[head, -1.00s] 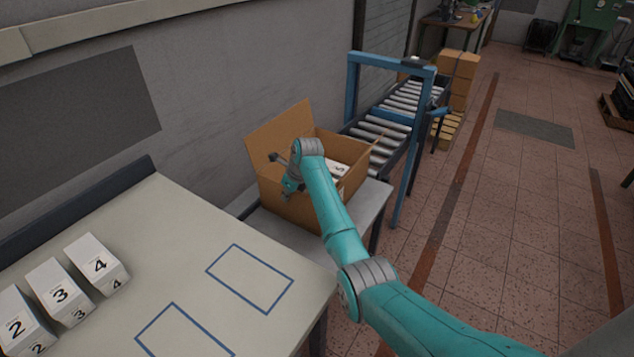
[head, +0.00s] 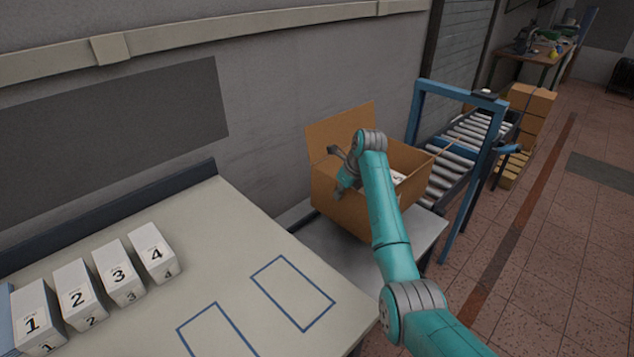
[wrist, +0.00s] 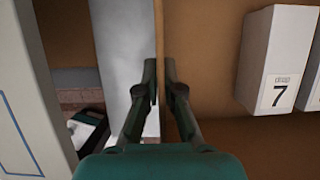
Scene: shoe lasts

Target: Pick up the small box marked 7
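The small white box marked 7 (wrist: 273,62) stands inside the open cardboard carton (head: 343,208), at the right of the wrist view, its label facing the camera. In the head view my arm hides part of the carton's inside; a white box (head: 398,178) shows there, its mark unreadable. My gripper (wrist: 161,80) is over the carton's left side in the wrist view, left of and apart from box 7. My gripper also shows in the head view (head: 338,172).
A second white box (wrist: 314,75) stands just right of box 7. The carton's walls and raised flap (head: 340,128) surround them. White boxes marked 1 to 4 stand on the table (head: 230,230) at left, beside blue outlines. A roller conveyor (head: 465,145) is behind the carton.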

